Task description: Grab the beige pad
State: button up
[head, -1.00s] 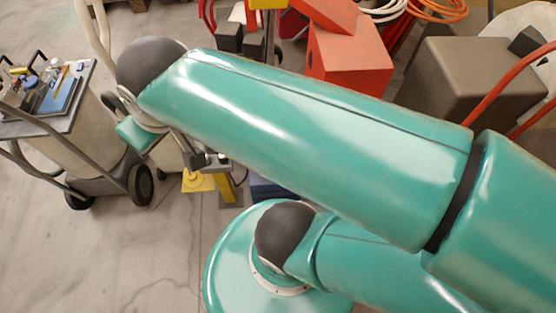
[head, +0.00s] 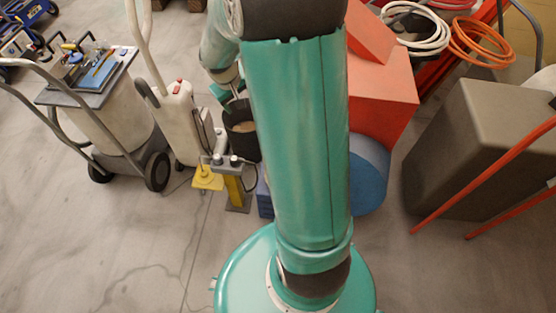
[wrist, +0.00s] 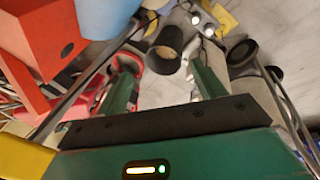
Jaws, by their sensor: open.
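A beige round pad (head: 244,127) shows in the mouth of a black cylindrical container (head: 239,142), just left of my arm in the head view. In the wrist view the beige pad (wrist: 173,37) shows at the end of the black container (wrist: 163,58), beyond and between my fingertips. I cannot tell how deep it sits. My gripper (wrist: 163,78) has two green fingers spread apart with nothing between them. In the head view my gripper is small and partly hidden behind my arm, close above the container.
A red block (head: 385,100) and a blue cylinder (head: 368,172) are right of my arm. A tool cart (head: 100,98) is at left. Floor in front is clear.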

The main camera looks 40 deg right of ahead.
jog(key=d+f+g+y, duration=0.1)
jog(key=d+f, duration=0.3)
jog(key=f, duration=0.6)
jog(key=d+f, duration=0.4)
jog(key=f, duration=0.7)
jog(key=s+f, duration=0.1)
jog(key=f, duration=0.7)
jog(key=s+f+y, duration=0.1)
jog(key=s+f, duration=0.1)
jog(key=f, duration=0.7)
jog(key=s+f+m+y, duration=0.1)
jog(key=s+f, duration=0.1)
jog(key=f, duration=0.7)
jog(key=shift+d+f+g, duration=0.15)
jog(key=shift+f+g, duration=0.05)
jog(key=shift+g, duration=0.1)
jog(key=shift+f, duration=2.8)
jog(key=shift+c, duration=0.4)
jog(key=c, duration=0.7)
